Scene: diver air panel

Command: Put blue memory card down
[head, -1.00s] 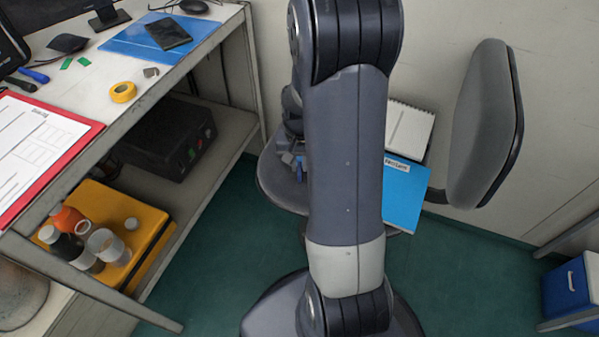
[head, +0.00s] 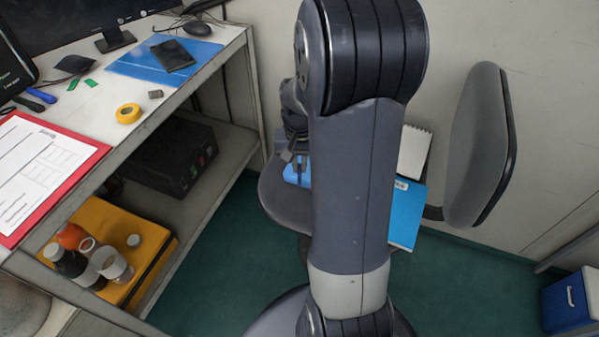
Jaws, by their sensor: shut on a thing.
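My gripper (head: 298,160) points down over the left part of the grey chair seat (head: 285,208), partly hidden behind my arm. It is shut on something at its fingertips. A bright blue piece (head: 296,175) shows right at the fingertips, low over the seat. It matches the blue memory card in colour, but its outline is partly covered by the gripper and my arm. I cannot tell whether it touches the seat.
A notepad (head: 414,152) and a blue folder (head: 406,222) lie right of my arm, by the chair backrest (head: 478,145). The desk (head: 150,112) at left holds a blue mat (head: 128,66), yellow tape (head: 128,113) and a red clipboard (head: 98,152). A dark box (head: 172,160) sits below.

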